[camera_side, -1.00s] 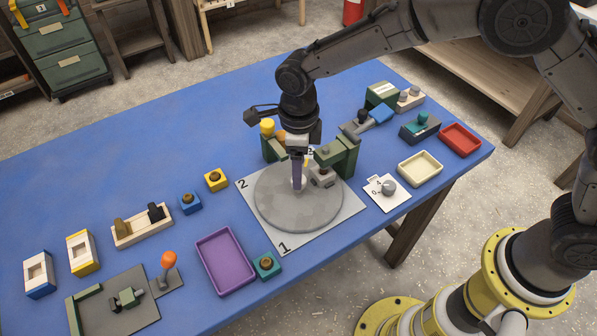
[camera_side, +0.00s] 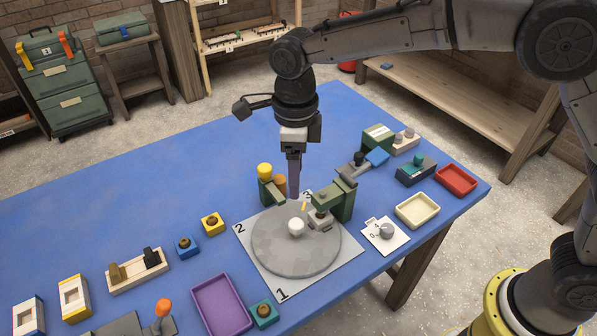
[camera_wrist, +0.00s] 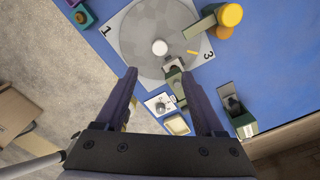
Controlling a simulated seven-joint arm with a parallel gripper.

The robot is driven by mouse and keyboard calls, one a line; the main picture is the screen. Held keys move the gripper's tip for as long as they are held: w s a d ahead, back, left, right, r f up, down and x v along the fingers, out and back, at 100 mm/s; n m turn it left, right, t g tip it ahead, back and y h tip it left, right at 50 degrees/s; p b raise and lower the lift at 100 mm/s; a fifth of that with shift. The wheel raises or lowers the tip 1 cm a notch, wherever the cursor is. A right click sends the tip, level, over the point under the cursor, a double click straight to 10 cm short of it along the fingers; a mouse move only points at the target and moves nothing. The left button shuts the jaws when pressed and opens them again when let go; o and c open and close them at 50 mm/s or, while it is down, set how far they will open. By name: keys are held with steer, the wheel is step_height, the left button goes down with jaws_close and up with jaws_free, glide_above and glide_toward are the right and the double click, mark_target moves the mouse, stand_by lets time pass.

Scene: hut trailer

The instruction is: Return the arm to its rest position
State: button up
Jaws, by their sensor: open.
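My gripper (camera_side: 294,178) hangs pointing down above the grey round turntable (camera_side: 270,245), clear of it and of the white knob (camera_side: 296,227) near its middle. In the wrist view my gripper (camera_wrist: 162,88) has its two dark fingers wide apart, with nothing between them held. The wrist view also shows the turntable (camera_wrist: 140,40) and the white knob (camera_wrist: 160,47) beyond the fingers. My arm bends above the blue table and reaches in from the right.
A green stand (camera_side: 341,201) is close to the right of my gripper, and a yellow-topped post (camera_side: 265,171) to its left. Trays in purple (camera_side: 222,304), cream (camera_side: 417,210) and red (camera_side: 456,180) lie on the blue table (camera_side: 160,180). The table's back left is clear.

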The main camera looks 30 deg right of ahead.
steer(key=d+r+m+t, duration=0.2)
steer(key=d+r, duration=0.6)
steer(key=r, duration=0.2)
steer(key=s+d+r+n+t, duration=0.2)
steer(key=s+d+r+n, duration=0.2)
steer(key=s+d+r, duration=0.35)
steer(key=s+d+f+n, duration=0.4)
steer(key=s+n, duration=0.4)
steer(key=n, duration=0.3)
steer(key=s+d+f+n+t, duration=0.1)
steer(key=s+d+f+n, duration=0.3)
steer(key=s+n, duration=0.5)
steer(key=f+n, duration=0.1)
steer(key=n, duration=0.2)
steer(key=shift+d+f+t, duration=0.25)
steer(key=shift+f+t, duration=0.05)
steer(key=shift+f, duration=0.05)
